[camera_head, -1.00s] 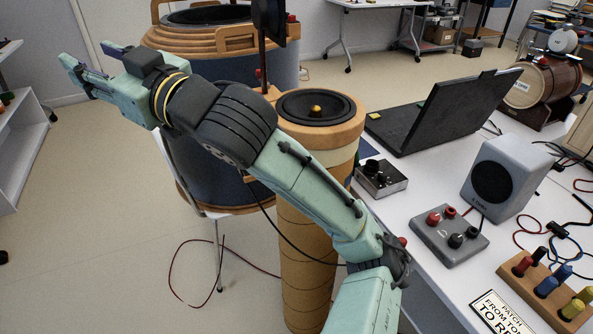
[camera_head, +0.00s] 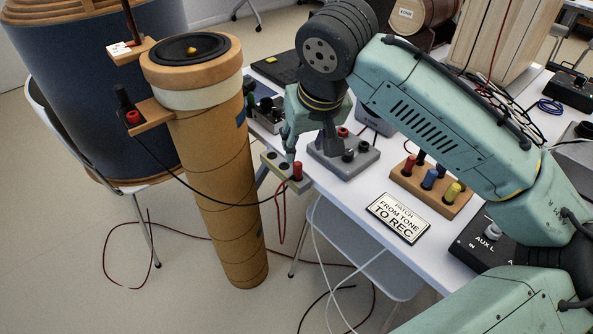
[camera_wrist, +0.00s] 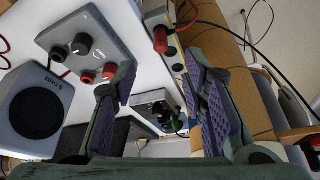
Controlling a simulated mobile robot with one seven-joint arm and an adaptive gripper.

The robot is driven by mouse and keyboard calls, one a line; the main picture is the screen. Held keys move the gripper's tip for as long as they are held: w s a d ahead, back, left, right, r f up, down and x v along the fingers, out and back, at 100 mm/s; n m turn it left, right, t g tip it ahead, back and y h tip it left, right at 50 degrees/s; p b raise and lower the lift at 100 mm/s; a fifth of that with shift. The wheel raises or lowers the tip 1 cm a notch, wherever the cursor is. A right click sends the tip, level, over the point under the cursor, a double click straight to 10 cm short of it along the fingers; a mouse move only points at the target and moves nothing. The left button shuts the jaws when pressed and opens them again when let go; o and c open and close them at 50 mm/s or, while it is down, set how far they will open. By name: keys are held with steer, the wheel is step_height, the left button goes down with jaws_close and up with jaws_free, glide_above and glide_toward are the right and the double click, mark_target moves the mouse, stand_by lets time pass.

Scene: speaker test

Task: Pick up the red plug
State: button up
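A red plug (camera_head: 297,171) stands upright in a small socket block (camera_head: 279,166) at the table's near-left edge, with a red cable hanging below. What looks like the same red plug (camera_wrist: 160,40) shows near the top of the wrist view, ahead of the fingers. Another red plug (camera_head: 409,166) stands in the wooden holder (camera_head: 433,192) beside blue and yellow ones. My gripper (camera_head: 308,148) points down beside the socket block, just above and behind the first plug. In the wrist view my gripper (camera_wrist: 160,69) has its fingers wide apart with nothing gripped between them.
A grey box with red and black knobs (camera_head: 343,158) sits close to my gripper. A cardboard tube (camera_head: 215,170) with a speaker on top stands left of the table. A sign (camera_head: 398,218) lies on the table. Cables hang below the edge.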

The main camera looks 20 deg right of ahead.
mark_target(298, 163)
steer(key=x, duration=1)
steer(key=shift+w+f+p, duration=0.1)
steer(key=shift+w+p, duration=0.1)
steer(key=shift+p, duration=0.1)
steer(key=shift+c, duration=0.2)
jaws_close()
